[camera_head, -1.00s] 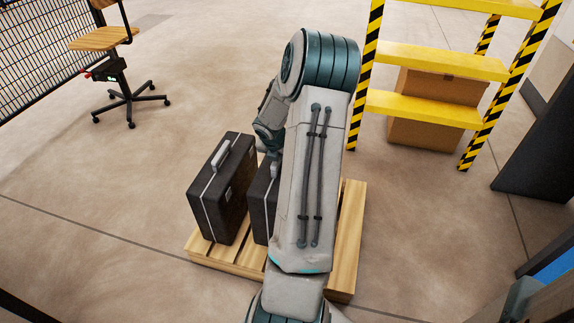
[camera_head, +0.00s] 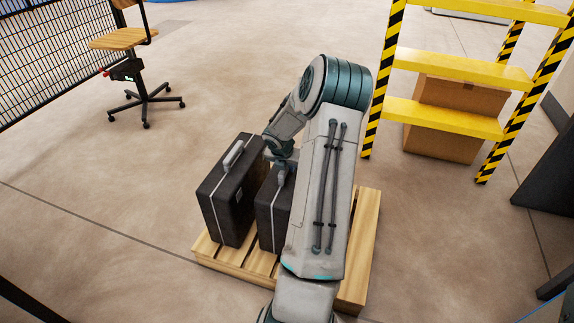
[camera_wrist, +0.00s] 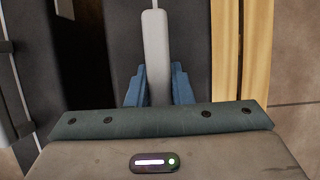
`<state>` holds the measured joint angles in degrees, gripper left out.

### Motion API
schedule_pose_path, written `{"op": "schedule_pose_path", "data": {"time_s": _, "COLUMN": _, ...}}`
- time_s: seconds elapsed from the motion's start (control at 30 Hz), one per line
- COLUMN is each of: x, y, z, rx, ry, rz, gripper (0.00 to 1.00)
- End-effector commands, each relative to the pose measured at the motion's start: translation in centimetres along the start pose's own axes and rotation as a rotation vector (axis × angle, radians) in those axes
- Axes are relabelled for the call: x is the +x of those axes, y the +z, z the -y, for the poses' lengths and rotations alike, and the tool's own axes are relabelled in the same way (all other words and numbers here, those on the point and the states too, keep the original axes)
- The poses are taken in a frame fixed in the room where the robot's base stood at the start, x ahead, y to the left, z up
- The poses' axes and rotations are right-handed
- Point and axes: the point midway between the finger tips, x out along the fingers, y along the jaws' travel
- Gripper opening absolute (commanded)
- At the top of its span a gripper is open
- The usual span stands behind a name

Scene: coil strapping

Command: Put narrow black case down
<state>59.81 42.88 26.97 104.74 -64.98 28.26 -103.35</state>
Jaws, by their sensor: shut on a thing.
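The narrow black case (camera_head: 271,218) is upright over the wooden pallet (camera_head: 362,232), partly hidden by my arm in the head view. Its bottom is at or very near the slats; I cannot tell if it bears on them. My gripper (camera_head: 281,164) is at its top. In the wrist view, the blue fingers of my gripper (camera_wrist: 158,86) are shut on the case's light grey handle (camera_wrist: 155,45), and the dark case body (camera_wrist: 125,40) shows below.
A wider black case (camera_head: 228,195) stands upright on the pallet, just left of the narrow one, with a small gap between. A yellow step ladder (camera_head: 455,66) with a cardboard box (camera_head: 450,135) is at the back right. A chair (camera_head: 128,40) stands back left by a mesh fence.

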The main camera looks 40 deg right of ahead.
Motion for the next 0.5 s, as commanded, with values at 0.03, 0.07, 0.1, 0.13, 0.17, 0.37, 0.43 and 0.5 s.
{"op": "schedule_pose_path", "data": {"time_s": 0.03, "x": -0.26, "y": 0.28, "z": -0.06, "rx": 0.000, "ry": 0.002, "rz": 0.005, "gripper": 0.00}}
{"op": "schedule_pose_path", "data": {"time_s": 0.07, "x": -0.26, "y": 0.27, "z": -0.06, "rx": 0.000, "ry": 0.002, "rz": 0.005, "gripper": 0.00}}
{"op": "schedule_pose_path", "data": {"time_s": 0.1, "x": -0.24, "y": 0.27, "z": -0.07, "rx": 0.000, "ry": 0.002, "rz": 0.005, "gripper": 0.00}}
{"op": "schedule_pose_path", "data": {"time_s": 0.13, "x": -0.19, "y": 0.24, "z": -0.07, "rx": 0.000, "ry": 0.002, "rz": 0.005, "gripper": 0.00}}
{"op": "schedule_pose_path", "data": {"time_s": 0.17, "x": -0.12, "y": 0.21, "z": -0.07, "rx": 0.000, "ry": 0.002, "rz": 0.005, "gripper": 0.00}}
{"op": "schedule_pose_path", "data": {"time_s": 0.37, "x": 0.14, "y": -0.06, "z": 0.02, "rx": 0.001, "ry": 0.000, "rz": 0.000, "gripper": 0.42}}
{"op": "schedule_pose_path", "data": {"time_s": 0.43, "x": 0.14, "y": -0.06, "z": 0.02, "rx": 0.000, "ry": 0.000, "rz": 0.000, "gripper": 0.42}}
{"op": "schedule_pose_path", "data": {"time_s": 0.5, "x": 0.14, "y": -0.06, "z": 0.02, "rx": 0.001, "ry": 0.000, "rz": 0.000, "gripper": 0.42}}
